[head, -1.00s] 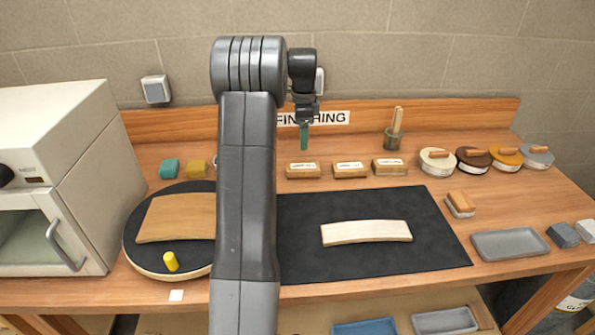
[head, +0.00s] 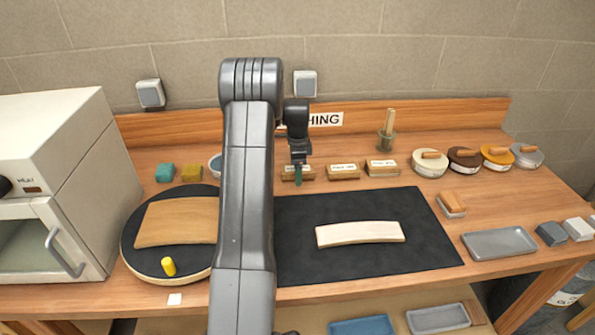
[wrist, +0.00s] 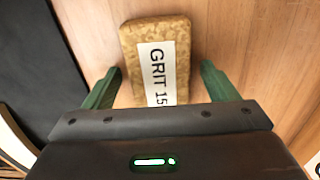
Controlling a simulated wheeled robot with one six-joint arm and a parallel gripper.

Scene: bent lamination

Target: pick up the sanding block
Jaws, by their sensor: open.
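A tan cork-like block (wrist: 160,50) with a white label reading "GRIT 15" lies on the wooden bench in the wrist view; the label's end is hidden behind my gripper's body. My gripper (wrist: 160,82) is open, with one green finger on each side of the block and gaps between. In the head view my gripper (head: 299,178) hangs in front of the leftmost labelled block (head: 290,173), partly covering it. Two similar labelled blocks (head: 343,171) stand to its right. Another block with an orange-brown top and pale base (head: 452,203) lies right of the black mat.
A pale curved strip (head: 360,234) lies on the black mat (head: 420,255). A round turntable (head: 150,262) with a brown curved panel stands left. Round-lidded pots (head: 430,163) line the back right. A grey tray (head: 500,243) sits at right. A white oven (head: 60,150) stands far left.

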